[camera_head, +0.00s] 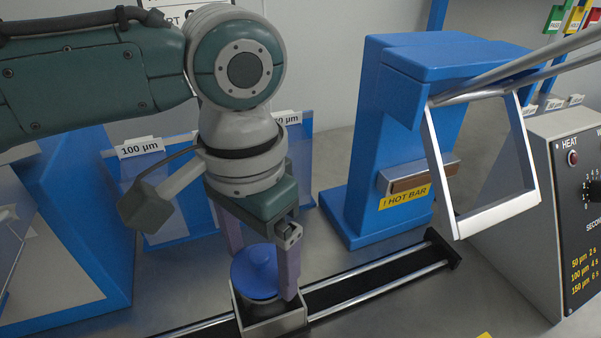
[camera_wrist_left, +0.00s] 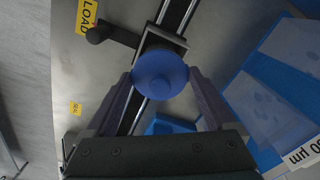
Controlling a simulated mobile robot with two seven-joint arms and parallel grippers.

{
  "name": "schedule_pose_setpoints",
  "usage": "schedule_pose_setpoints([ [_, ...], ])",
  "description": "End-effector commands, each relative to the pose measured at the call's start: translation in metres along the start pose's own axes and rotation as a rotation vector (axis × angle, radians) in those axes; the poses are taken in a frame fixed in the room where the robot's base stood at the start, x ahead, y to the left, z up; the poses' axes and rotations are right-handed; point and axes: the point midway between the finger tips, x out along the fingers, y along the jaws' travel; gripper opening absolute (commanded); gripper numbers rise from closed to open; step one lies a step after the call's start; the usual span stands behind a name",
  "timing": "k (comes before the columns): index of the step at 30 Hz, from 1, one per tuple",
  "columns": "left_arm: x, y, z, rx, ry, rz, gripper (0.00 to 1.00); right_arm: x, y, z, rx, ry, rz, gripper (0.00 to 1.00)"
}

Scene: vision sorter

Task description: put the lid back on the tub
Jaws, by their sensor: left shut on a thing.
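The lid is about level, over a square metal holder (camera_head: 277,327) on the rail. The tub is mostly hidden under the lid; I cannot tell whether the lid touches it. My right gripper is not in view.
The holder sits on a twin-rod rail (camera_head: 375,292). Behind it stands a blue hot-bar press (camera_head: 352,150) with a raised clear guard (camera_head: 497,218). A control box (camera_head: 545,220) is at right. Blue bins labelled 100 µm (camera_head: 125,175) stand behind my left arm.

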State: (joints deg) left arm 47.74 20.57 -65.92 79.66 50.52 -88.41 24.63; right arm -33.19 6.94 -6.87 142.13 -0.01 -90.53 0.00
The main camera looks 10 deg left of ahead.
Motion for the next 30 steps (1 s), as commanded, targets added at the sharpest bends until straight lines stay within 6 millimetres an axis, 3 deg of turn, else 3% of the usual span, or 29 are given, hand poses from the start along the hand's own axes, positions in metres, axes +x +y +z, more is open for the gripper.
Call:
schedule_pose_setpoints([
  [30,-0.0002,0.0002,-0.0002,0.0,0.0,0.0,0.38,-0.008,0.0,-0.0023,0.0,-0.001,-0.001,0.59],
])
